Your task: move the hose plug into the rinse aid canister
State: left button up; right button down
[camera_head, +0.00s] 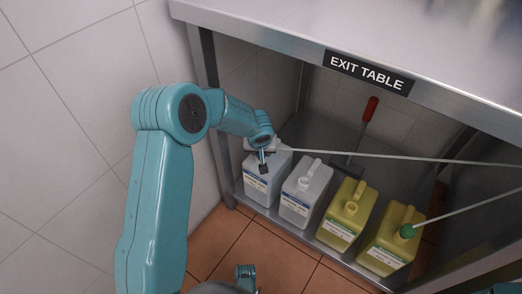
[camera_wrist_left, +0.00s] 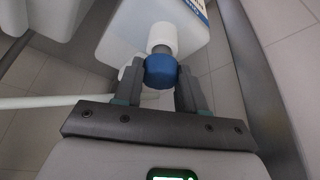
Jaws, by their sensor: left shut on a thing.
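My left gripper (camera_head: 262,162) is over the leftmost white canister (camera_head: 262,185) on the low shelf. In the left wrist view my left gripper (camera_wrist_left: 160,88) is shut on a blue hose plug (camera_wrist_left: 160,71). A white cylindrical piece (camera_wrist_left: 162,38) lies in line with the plug, against the white canister (camera_wrist_left: 130,30); I cannot tell whether it is the canister's neck or part of the plug, or whether the plug is seated. A pale hose (camera_head: 400,158) runs right from the gripper. The canister labels are too small to read. My right gripper is not in view.
A second white canister (camera_head: 303,192) stands close beside, then a yellow one with an open neck (camera_head: 340,225) and a yellow one with a green plug (camera_head: 407,231) and hose. A red-handled tool (camera_head: 370,109) leans behind. The steel exit table (camera_head: 290,25) overhangs the shelf.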

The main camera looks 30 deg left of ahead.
pick_arm(q)
jog(key=o, duration=1.2)
jog(key=shift+c, duration=0.2)
jog(key=shift+p+v, duration=0.5)
jog(key=shift+v, duration=0.6)
jog(key=p+v, duration=0.3)
jog(key=v, duration=1.1)
jog(key=shift+p, duration=0.4)
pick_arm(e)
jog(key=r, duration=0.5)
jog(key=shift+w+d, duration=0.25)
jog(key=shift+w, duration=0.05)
pick_arm(q)
jog(key=shift+r, duration=0.1)
